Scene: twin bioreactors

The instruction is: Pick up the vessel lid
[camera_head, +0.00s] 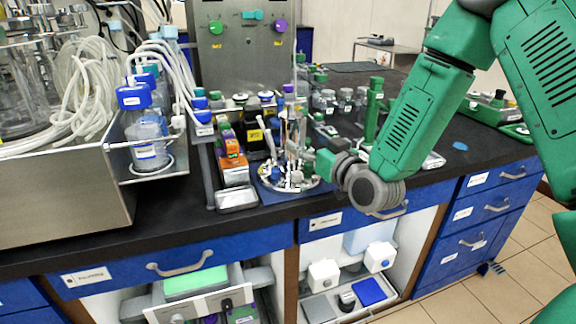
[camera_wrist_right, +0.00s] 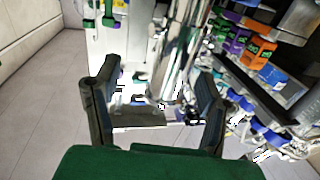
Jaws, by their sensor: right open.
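The vessel lid (camera_head: 288,183) is a round, shiny metal plate. Upright tubes and several small coloured fittings stand on it. It sits near the front edge of the black bench in the head view. My right gripper (camera_head: 322,162) reaches in from the right, its fingers close to the fittings on the lid's right side. In the right wrist view the two dark fingers (camera_wrist_right: 156,78) are spread apart. Shiny metal tubes and fittings show beyond and between them. I cannot tell whether the fingers touch any part, and the lid's rim is hard to make out there. My left gripper does not show.
Bottles with blue caps (camera_head: 146,130) stand on a metal rack at left. Orange and green boxes (camera_head: 232,165) stand just left of the lid, beside a small metal tray (camera_head: 237,198). A green column (camera_head: 373,110) and small jars stand behind. The bench's right part is clearer.

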